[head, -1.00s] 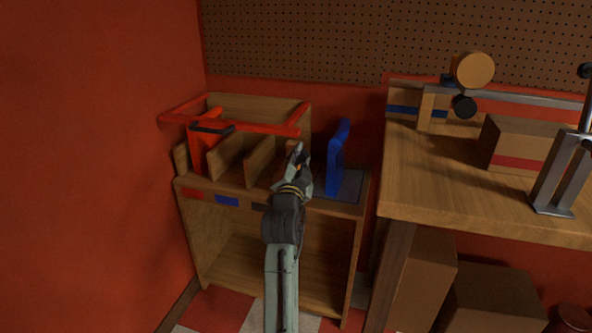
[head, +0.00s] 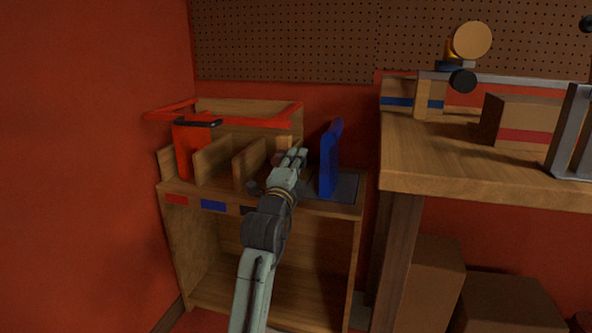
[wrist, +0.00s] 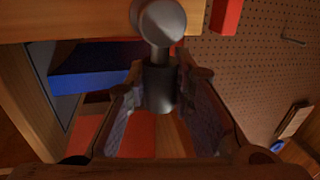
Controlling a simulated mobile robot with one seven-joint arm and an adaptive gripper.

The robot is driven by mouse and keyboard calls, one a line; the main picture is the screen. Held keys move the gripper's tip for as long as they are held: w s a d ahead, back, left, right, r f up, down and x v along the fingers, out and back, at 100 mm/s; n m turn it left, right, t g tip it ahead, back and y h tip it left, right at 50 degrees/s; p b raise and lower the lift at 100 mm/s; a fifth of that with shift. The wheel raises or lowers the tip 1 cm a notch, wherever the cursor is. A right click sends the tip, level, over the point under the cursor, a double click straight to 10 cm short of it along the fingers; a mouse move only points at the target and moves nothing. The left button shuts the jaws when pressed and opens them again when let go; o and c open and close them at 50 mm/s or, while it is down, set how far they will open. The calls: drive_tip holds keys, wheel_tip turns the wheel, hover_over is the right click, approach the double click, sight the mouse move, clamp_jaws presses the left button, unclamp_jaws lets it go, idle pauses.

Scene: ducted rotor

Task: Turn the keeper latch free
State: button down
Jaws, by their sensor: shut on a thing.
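My gripper (head: 292,157) is at the right end of the wooden rack, just left of the upright blue panel (head: 329,160). In the wrist view, my gripper (wrist: 160,105) is shut on a grey metal piece with a rounded knob (wrist: 160,22), which looks like the keeper latch. The fingers lie on both sides of its dark cylindrical part. In the head view my fingers hide most of the latch, and its turn angle cannot be told. The red keeper frame (head: 222,121) runs along the top of the rack.
The wooden rack (head: 262,212) has upright dividers and a red panel (head: 191,150) in its left slot. The blue panel stands close to my fingers. A workbench (head: 480,172) with boxes is to the right, a red wall to the left and pegboard behind.

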drive_tip(key=shift+f+m, duration=0.1)
drive_tip(key=shift+m, duration=0.2)
drive_tip(key=c, duration=1.4)
unclamp_jaws()
drive_tip(key=shift+o, duration=0.2)
drive_tip(key=shift+s, duration=0.1)
drive_tip(key=v, duration=0.7)
drive_tip(key=shift+s+f, duration=0.1)
drive_tip(key=shift+s, duration=0.05)
